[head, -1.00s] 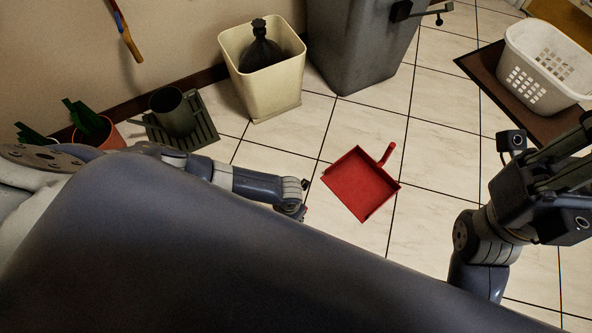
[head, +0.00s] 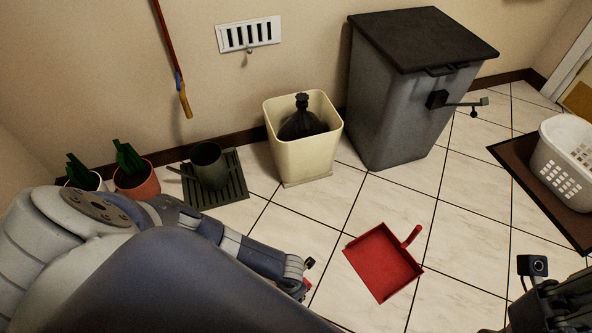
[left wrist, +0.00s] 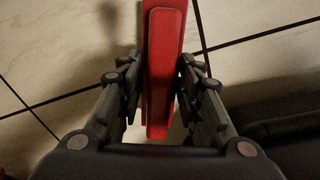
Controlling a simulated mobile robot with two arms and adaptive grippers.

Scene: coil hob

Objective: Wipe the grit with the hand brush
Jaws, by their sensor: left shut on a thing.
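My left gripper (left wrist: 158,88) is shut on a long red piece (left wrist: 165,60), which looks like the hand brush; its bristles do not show. In the head view the left gripper is mostly hidden behind its own wrist, with a bit of red beside it, just left of the dustpan. The red dustpan (head: 384,262) lies on the tiled floor with its handle pointing up and right. My right gripper (head: 556,305) is partly in view at the lower right corner; its fingers do not show clearly. I cannot make out any grit on the tiles.
A cream bin (head: 303,153) with a black bag and a large grey bin (head: 398,115) stand along the wall. A dark green can (head: 208,166) stands on a slatted mat (head: 236,188), beside potted plants (head: 136,180). A white basket (head: 562,160) sits on a brown mat (head: 524,165).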

